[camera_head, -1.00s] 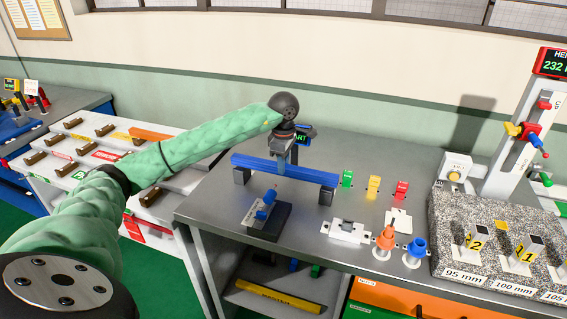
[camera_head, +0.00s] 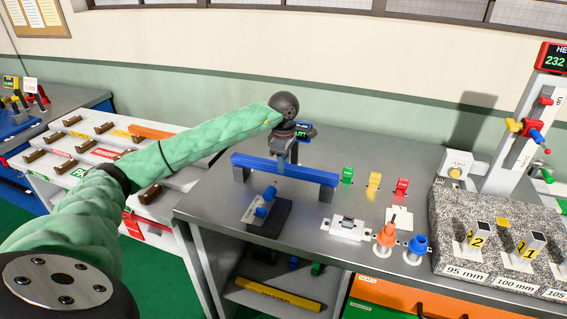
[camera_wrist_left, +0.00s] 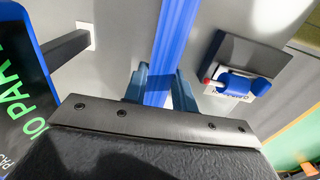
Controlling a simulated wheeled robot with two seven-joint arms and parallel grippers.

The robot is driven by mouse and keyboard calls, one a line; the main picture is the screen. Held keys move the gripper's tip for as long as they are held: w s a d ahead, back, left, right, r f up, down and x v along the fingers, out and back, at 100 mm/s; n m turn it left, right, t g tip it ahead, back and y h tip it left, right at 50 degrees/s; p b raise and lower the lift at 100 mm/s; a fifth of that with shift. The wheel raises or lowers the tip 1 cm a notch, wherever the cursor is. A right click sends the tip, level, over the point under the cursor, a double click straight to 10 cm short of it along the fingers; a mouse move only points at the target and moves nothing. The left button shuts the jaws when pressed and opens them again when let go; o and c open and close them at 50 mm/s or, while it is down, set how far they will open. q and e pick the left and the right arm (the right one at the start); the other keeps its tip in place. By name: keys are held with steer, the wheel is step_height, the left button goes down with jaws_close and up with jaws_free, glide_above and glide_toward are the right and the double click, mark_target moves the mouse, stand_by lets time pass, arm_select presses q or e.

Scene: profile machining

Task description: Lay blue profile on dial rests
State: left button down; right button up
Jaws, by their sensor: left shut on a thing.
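The blue profile (camera_head: 310,175) spans the two dark dial rests, the left rest (camera_head: 240,174) and the right rest (camera_head: 325,195), on the grey bench. Its ends are over the rests; I cannot tell whether it touches them or hangs just above. My left gripper (camera_head: 284,163) is shut on the profile near its middle, from above. In the left wrist view the profile (camera_wrist_left: 175,45) runs between the two fingers (camera_wrist_left: 158,88). A display (camera_wrist_left: 20,95) there shows "NO PART" in green. My right gripper is not in view.
A dark block with a blue-handled device (camera_head: 265,210) stands in front of the profile. Green, yellow and red blocks (camera_head: 374,181) and orange and blue cones (camera_head: 386,234) stand to the right. A granite slab (camera_head: 450,215) with a height gauge lies farther right.

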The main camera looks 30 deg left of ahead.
arm_select(q)
steer(key=shift+f, duration=0.2)
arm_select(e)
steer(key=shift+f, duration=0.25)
arm_select(q)
steer(key=c, duration=1.1)
jaws_free()
steer(key=shift+o, duration=0.2)
step_height(320, 180, up, 8)
steer(key=b, duration=0.3)
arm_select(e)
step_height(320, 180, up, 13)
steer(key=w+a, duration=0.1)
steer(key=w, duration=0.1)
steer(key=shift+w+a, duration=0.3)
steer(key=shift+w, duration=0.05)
arm_select(q)
steer(key=shift+f, duration=0.1)
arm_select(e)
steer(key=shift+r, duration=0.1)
